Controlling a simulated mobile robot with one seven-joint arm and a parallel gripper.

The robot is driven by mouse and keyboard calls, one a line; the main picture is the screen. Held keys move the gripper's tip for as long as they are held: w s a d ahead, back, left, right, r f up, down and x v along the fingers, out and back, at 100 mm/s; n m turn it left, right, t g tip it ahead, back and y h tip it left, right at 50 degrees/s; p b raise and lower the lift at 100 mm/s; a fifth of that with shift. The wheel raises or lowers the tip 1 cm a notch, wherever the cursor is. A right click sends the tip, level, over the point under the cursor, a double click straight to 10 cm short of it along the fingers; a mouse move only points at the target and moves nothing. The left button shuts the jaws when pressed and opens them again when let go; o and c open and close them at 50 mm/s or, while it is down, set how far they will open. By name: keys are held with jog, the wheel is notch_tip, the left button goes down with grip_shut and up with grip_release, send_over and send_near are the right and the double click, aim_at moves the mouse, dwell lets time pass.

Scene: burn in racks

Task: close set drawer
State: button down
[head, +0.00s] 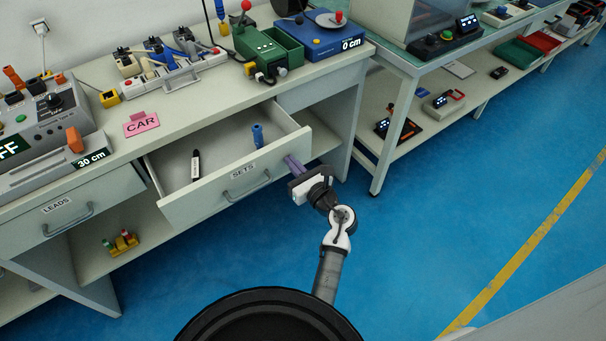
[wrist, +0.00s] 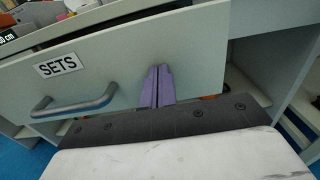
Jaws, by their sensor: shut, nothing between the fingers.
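The drawer labelled SETS (head: 205,200) is pulled out from the bench. Its front panel, label and grey bar handle also show in the wrist view (wrist: 117,58). Inside it lie a dark marker-like item with a white part (head: 195,166) and a blue cylindrical item (head: 258,135). My gripper (head: 290,162) is shut and empty, at the right end of the drawer front. In the wrist view its purple fingers (wrist: 158,84) are together and point at the front panel, right of the handle (wrist: 75,104). I cannot tell whether the fingertips touch the panel.
A drawer labelled LEADS (head: 95,205) is at the left. A second bench (head: 405,70) stands to the right. Blue floor (head: 450,190) is open at the right.

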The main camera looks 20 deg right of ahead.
jog(key=b+x, duration=0.1)
jog(key=x, duration=1.6)
jog(key=shift+w+a+b, duration=0.1)
jog(key=shift+w+b, duration=0.1)
jog(key=shift+b, duration=0.1)
jog(key=shift+w+a+r, duration=0.1)
jog(key=shift+w+r, duration=0.1)
jog(key=shift+w, duration=0.1)
